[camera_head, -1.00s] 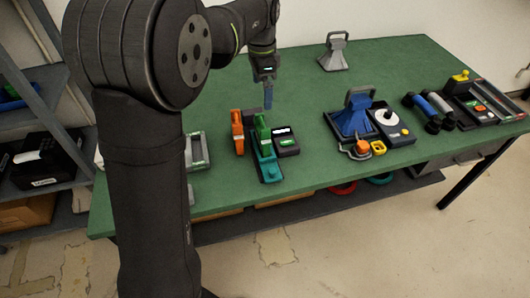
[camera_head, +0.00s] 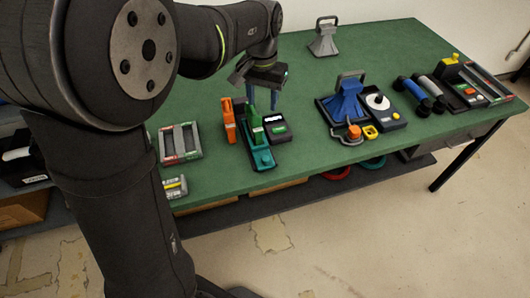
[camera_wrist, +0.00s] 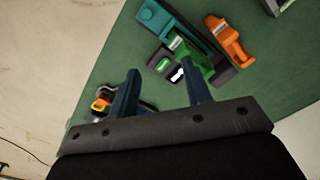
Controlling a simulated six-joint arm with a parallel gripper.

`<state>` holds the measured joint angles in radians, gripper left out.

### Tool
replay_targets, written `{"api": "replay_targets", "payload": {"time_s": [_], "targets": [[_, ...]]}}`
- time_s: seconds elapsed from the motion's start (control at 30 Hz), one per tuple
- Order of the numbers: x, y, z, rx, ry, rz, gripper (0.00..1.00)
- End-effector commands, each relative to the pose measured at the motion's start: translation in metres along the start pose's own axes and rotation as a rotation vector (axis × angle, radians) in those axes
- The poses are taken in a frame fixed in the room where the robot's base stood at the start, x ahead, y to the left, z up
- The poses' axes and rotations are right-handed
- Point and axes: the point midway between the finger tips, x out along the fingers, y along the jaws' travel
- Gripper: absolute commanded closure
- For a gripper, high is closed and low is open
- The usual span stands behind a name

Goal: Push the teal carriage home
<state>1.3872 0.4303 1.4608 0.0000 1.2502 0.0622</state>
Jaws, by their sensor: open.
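The teal carriage (camera_head: 263,159) is the near end of a long low device on the green table; a green upright block (camera_head: 255,127) stands just behind it. An orange upright block (camera_head: 228,120) stands to its left, and a dark box with a lit screen (camera_head: 277,128) to its right. My gripper (camera_head: 262,106) is open and empty, at the far end of this group; contact cannot be told. In the wrist view the teal carriage (camera_wrist: 155,18) is at the top, beyond the open fingers (camera_wrist: 161,77), with the green block (camera_wrist: 192,58) nearer them.
A grey frame (camera_head: 180,142) lies left of the group. To the right stand a blue funnel-shaped piece (camera_head: 347,101), a box with a white dial (camera_head: 379,105) and dark cylinders (camera_head: 427,88). A grey handled stand (camera_head: 324,38) is at the back.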

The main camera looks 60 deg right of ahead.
Motion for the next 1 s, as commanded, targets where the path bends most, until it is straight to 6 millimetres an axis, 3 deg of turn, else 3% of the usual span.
{"api": "replay_targets", "payload": {"time_s": [0.23, 0.53, 1.0], "targets": [[0.007, 0.017, 0.027, -0.323, 0.000, 0.000, 0.55], [0.023, 0.020, 0.033, -0.405, -0.004, -0.001, 0.55], [0.122, 0.020, 0.033, -0.403, -0.006, -0.001, 0.55]]}}
